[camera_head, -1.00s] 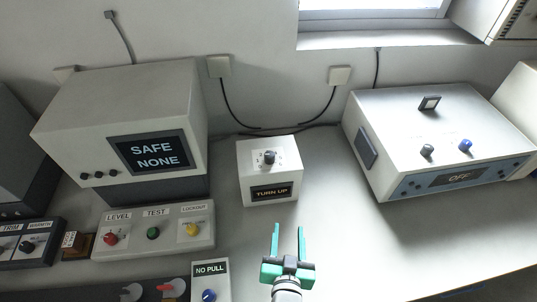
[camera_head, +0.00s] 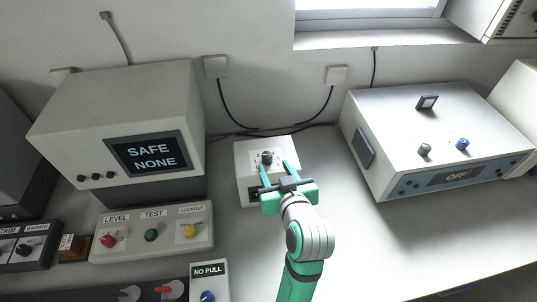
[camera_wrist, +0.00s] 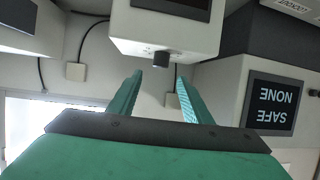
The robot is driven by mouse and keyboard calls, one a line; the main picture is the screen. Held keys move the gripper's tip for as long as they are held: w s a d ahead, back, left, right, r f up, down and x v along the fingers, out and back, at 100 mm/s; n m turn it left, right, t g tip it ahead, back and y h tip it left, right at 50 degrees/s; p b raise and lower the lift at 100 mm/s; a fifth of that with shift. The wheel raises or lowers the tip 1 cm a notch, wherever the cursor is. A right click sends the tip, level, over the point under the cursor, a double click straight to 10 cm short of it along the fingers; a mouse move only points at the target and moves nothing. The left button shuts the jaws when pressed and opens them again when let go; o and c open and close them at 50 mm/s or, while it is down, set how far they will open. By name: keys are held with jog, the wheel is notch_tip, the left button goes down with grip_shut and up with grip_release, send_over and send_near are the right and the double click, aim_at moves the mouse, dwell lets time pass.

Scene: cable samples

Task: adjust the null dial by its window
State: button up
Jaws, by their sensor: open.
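The null dial appears to be the dark knob (camera_head: 267,157) on top of the small white box (camera_head: 246,160) in the middle of the bench. The box's front window is mostly hidden behind my gripper in the head view. It read "TURN UP" in the earlier frame. My gripper (camera_head: 276,168) is open and empty, its green fingers pointing at the knob from the near side. In the wrist view the knob (camera_wrist: 161,59) shows upside down beyond and between the fingertips (camera_wrist: 160,80), apart from them.
A large monitor box (camera_head: 115,115) reading "SAFE NONE" stands left, behind a panel (camera_head: 126,250) with red, green and yellow knobs. A wide instrument (camera_head: 385,110) reading "OFF" stands right. A "NO PULL" box (camera_head: 208,285) is at the front. Bench to the right of my arm is clear.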

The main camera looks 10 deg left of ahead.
aim_at(267, 155)
jog(key=x, duration=0.9)
jog(key=shift+w+a, duration=0.2)
jog(key=shift+w, duration=0.05)
jog(key=c, duration=1.1)
jog(key=shift+o, duration=0.2)
jog(key=shift+m+t, duration=0.3)
jog(key=m+t+h, duration=0.1)
jog(key=m+h, duration=0.4)
jog(key=h, duration=0.1)
jog(key=shift+a, duration=0.15)
jog(key=shift+m+h, duration=1.1)
jog(key=shift+h, duration=0.3)
